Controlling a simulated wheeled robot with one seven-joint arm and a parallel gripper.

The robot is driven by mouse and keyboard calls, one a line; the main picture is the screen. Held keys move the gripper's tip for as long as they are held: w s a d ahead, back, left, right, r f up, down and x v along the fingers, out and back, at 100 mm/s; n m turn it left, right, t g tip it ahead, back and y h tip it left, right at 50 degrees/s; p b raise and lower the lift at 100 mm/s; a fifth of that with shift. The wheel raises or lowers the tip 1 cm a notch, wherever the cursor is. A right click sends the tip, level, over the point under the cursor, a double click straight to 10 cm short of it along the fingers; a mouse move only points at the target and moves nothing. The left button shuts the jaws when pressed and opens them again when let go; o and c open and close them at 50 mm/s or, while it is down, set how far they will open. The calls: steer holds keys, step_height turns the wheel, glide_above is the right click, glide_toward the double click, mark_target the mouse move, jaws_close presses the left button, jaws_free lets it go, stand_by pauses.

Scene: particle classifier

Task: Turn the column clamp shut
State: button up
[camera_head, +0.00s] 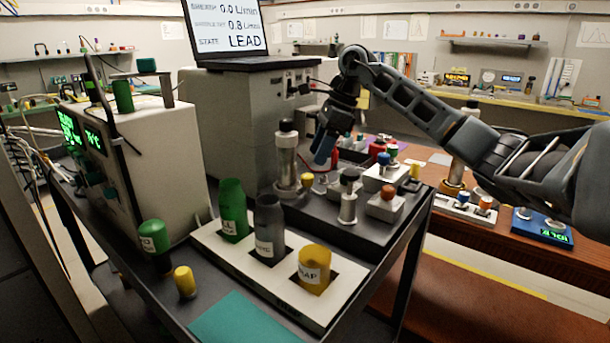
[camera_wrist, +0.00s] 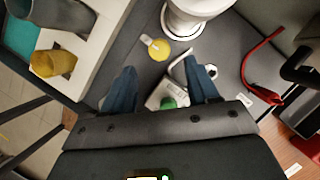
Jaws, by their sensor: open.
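A pale upright column (camera_head: 287,160) with a dark cap stands on the dark deck; its round white base shows at the top of the wrist view (camera_wrist: 192,15). Close beside that base is a yellow round knob with a small pale tab (camera_wrist: 158,49), seen as an orange-yellow spot in the head view (camera_head: 307,180). I cannot tell for sure whether this is the column clamp. My gripper (camera_head: 322,152) points down just right of the column. In the wrist view, its two blue fingers (camera_wrist: 160,80) are apart and empty, with the yellow knob beyond their tips.
A green-topped pale block (camera_wrist: 168,103) shows between the fingers. A red tube (camera_wrist: 262,62) curves at the right. A white rack (camera_head: 215,250) with green, grey and yellow containers stands front left. Several small knobbed blocks crowd the deck right of my gripper.

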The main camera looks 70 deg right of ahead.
mark_target(308, 175)
steer(key=x, duration=0.6)
steer(key=shift+w+a+f, duration=0.15)
steer(key=shift+c, duration=0.4)
steer(key=c, duration=1)
steer(key=shift+o, duration=0.2)
